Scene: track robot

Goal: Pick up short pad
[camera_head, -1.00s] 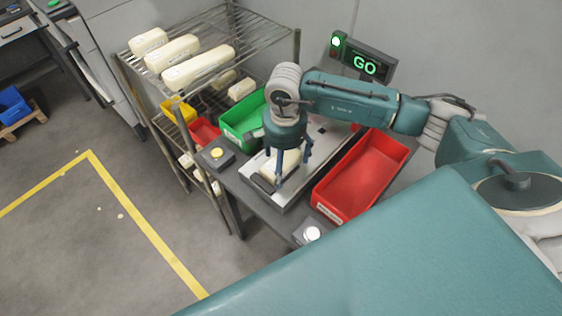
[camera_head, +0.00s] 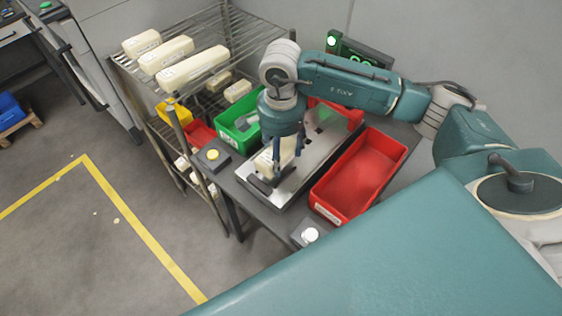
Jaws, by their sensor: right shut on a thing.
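A short cream pad (camera_head: 287,151) is on the metal plate (camera_head: 298,180) of the grey bench fixture. My right gripper (camera_head: 287,158) points down over it and is shut on it, with one finger on each side. The pad is partly hidden by the fingers and wrist, and I cannot tell whether it touches the plate. My left gripper is not in view.
A red bin (camera_head: 360,175) stands right of the plate, and a green bin (camera_head: 238,129) stands left of it. Behind left is a wire rack (camera_head: 245,48) with long and shorter cream pads. A yellow button (camera_head: 212,155) and white button (camera_head: 310,235) flank the fixture.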

